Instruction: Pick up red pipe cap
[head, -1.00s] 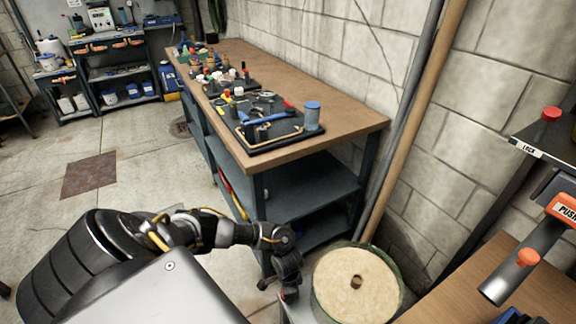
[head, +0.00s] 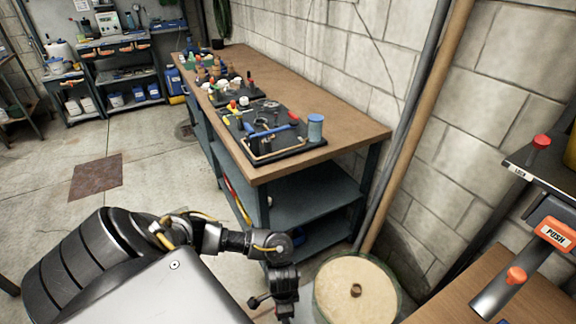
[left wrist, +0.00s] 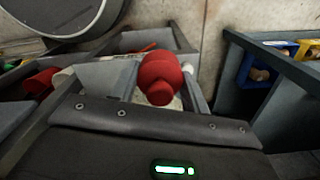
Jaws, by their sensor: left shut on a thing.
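The red pipe cap (left wrist: 160,78) shows in the middle of the left wrist view, right in front of my left gripper's dark palm. My left gripper (head: 272,303) is at the bottom of the head view, just left of the round-topped drum, and is shut on the cap. In the head view the cap itself cannot be made out. A second red piece (left wrist: 40,80) lies at the left of the wrist view, apart from the held cap. My right gripper is not in view.
A workbench (head: 345,137) with trays of tools stands beyond my left arm. The drum (head: 340,290) is right of the gripper. A shelf (head: 548,172) with a red-topped item stands far right, above a wooden surface (head: 545,290). Open floor lies left.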

